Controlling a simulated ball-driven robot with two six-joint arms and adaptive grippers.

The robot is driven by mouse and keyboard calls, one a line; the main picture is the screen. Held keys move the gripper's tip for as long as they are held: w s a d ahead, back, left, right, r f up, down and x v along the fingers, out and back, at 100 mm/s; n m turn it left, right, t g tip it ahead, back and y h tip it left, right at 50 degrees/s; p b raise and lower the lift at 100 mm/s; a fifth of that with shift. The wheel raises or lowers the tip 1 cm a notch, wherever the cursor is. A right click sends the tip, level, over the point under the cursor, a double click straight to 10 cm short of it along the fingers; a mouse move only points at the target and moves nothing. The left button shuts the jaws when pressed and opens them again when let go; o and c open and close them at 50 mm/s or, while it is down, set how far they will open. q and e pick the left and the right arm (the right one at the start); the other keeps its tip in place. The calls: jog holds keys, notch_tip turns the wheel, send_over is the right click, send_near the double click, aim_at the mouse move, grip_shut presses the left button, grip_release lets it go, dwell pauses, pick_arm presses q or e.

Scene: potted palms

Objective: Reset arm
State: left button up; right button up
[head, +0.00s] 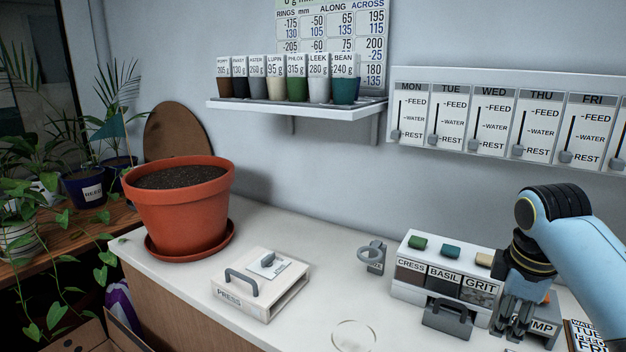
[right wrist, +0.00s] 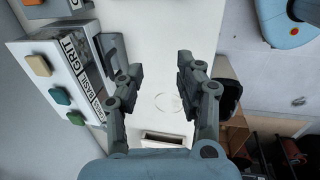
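My right gripper (head: 513,325) hangs fingers down at the right of the head view, in front of the right end of the labelled seed dispenser (head: 409,272). In the right wrist view its two fingers (right wrist: 158,72) stand wide apart with nothing between them. The dispenser, with CRESS, BASIL and GRIT labels, shows at the left of that view (right wrist: 78,50). Whether the gripper touches it I cannot tell. My left gripper is in neither view.
A soil-filled terracotta pot (head: 180,215) stands on the white counter (head: 325,245) at left. A PRESS box (head: 262,285), a small grey ring holder (head: 372,257) and a thin clear ring (head: 353,336) lie rightward. A shelf of labelled cups (head: 300,108) and day sliders (head: 500,122) are on the wall.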

jog(key=s+a+r+m+t, duration=0.15)
jog(key=s+m, duration=0.25)
jog(key=s, duration=0.5)
jog(key=s+a+m, duration=0.2)
jog(key=s+m, duration=0.1)
jog(key=s, duration=0.6)
jog(key=s+a+r+m+t, duration=0.15)
jog(key=s+m, duration=0.25)
jog(key=s, duration=0.5)
notch_tip(320, 180, down, 34)
jog(key=s+d+g+b, duration=0.1)
jog(key=d+g+b, duration=0.1)
jog(key=b, duration=0.7)
pick_arm(q)
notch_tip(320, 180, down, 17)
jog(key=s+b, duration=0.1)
jog(key=b, duration=0.6)
jog(key=shift+b, duration=0.3)
pick_arm(e)
jog(key=s+f+g, duration=0.1)
jog(key=s+f, duration=0.8)
jog(key=f, duration=0.4)
jog(key=s+d+f, duration=0.1)
jog(key=s+f, duration=0.9)
jog(key=f, duration=0.3)
jog(key=shift+s+d+f+g, duration=0.15)
jog(key=shift+s+d+g, duration=0.15)
jog(key=shift+g, duration=0.1)
